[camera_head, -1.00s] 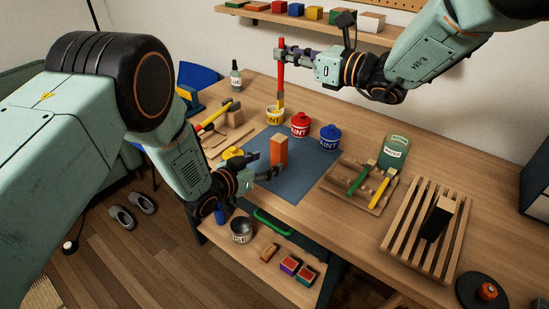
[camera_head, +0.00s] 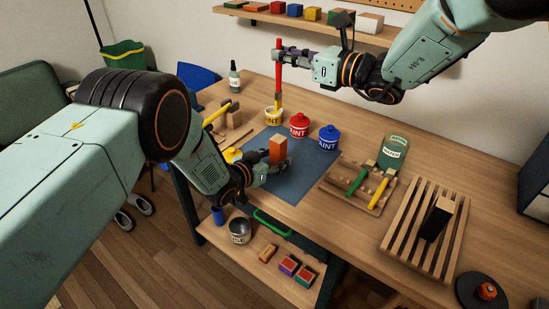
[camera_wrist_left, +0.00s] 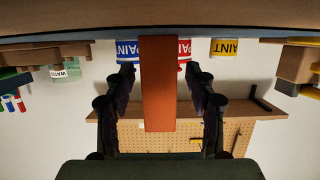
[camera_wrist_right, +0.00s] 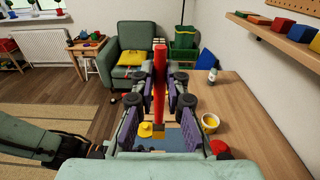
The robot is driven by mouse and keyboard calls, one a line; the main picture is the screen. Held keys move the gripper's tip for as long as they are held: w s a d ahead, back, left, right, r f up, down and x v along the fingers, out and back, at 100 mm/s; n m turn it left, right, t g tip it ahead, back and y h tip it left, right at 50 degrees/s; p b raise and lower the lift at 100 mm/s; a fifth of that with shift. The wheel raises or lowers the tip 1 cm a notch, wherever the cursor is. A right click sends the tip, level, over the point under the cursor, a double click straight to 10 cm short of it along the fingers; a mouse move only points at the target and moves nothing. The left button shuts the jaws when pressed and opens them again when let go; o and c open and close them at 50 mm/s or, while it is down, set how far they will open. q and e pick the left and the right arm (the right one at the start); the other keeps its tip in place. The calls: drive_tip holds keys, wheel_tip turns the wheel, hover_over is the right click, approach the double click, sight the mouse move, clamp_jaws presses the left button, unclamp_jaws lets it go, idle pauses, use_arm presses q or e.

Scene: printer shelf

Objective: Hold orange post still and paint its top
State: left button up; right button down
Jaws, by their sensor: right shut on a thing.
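The orange post (camera_head: 277,150) stands upright on the blue mat (camera_head: 296,186). My left gripper (camera_head: 270,172) is low around the post. In the left wrist view the post (camera_wrist_left: 157,85) is between the two open fingers (camera_wrist_left: 163,88), with a gap visible at each side. My right gripper (camera_head: 291,54) is shut on the red-handled paintbrush (camera_head: 279,72) and holds it upright, bristles down, at the open yellow paint pot (camera_head: 273,116). I cannot tell whether the bristles touch the paint. The brush (camera_wrist_right: 160,85) also shows in the right wrist view.
Red (camera_head: 299,126) and blue (camera_head: 329,137) paint pots stand behind the mat. A wooden brush rack (camera_head: 345,196) and slatted rack (camera_head: 418,235) are to the right. The yellow lid (camera_head: 232,155) is left of the post. A shelf (camera_head: 320,28) hangs on the wall.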

use_arm(q)
clamp_jaws()
idle(0.3)
idle(0.5)
